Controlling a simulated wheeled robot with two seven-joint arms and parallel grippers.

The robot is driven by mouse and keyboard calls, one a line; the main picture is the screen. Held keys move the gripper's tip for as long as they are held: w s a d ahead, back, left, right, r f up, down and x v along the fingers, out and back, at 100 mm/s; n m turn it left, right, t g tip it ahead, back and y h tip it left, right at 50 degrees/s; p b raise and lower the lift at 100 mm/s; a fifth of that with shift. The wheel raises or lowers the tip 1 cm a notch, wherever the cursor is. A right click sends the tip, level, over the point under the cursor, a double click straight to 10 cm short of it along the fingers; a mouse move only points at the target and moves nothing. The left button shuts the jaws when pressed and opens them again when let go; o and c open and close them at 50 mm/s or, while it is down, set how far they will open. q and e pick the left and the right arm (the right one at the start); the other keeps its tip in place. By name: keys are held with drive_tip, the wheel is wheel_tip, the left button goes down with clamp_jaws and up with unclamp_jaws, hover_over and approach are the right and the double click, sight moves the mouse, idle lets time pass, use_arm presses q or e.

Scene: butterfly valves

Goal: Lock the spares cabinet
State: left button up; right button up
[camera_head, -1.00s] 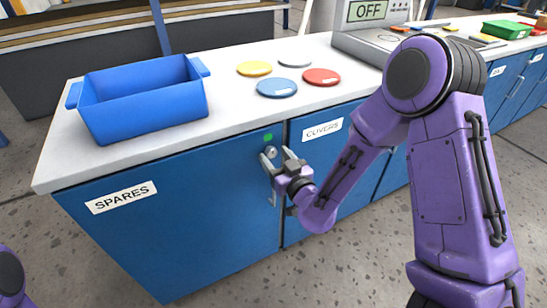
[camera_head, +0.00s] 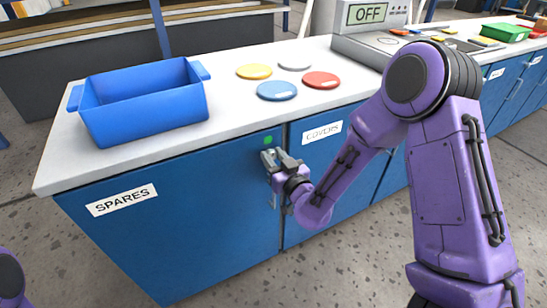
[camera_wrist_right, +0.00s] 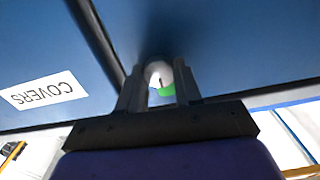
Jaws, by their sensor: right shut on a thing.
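The spares cabinet (camera_head: 180,235) is the blue front with the white SPARES label (camera_head: 122,199); its door looks closed. A round silver lock knob (camera_wrist_right: 157,72) sits at its upper right, beside a green mark (camera_head: 268,139) that also shows in the right wrist view (camera_wrist_right: 167,91). My right gripper (camera_head: 274,157) is at this knob, with its fingers on either side of it in the right wrist view (camera_wrist_right: 160,85). It is shut on the knob, and its fingers hide the knob in the head view. My left gripper is out of view.
The covers cabinet (camera_head: 330,180) adjoins on the right. On the white counter (camera_head: 235,110) stand an empty blue bin (camera_head: 150,125), several coloured discs, including a red disc (camera_head: 321,80), and a machine reading OFF (camera_head: 367,13). The floor in front is clear.

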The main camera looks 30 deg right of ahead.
drive_tip(key=m, duration=0.4)
drive_tip(key=shift+d+m, duration=0.1)
drive_tip(key=shift+m, duration=0.3)
drive_tip(key=m, duration=0.4)
drive_tip(key=shift+m, duration=0.3)
drive_tip(key=m, duration=0.3)
drive_tip(key=shift+d+f+m, duration=0.1)
drive_tip(key=shift+m, duration=0.2)
drive_tip(key=shift+f+m, duration=0.1)
drive_tip(key=shift+m, duration=2)
drive_tip(key=o, duration=1)
drive_tip(key=shift+o, duration=0.2)
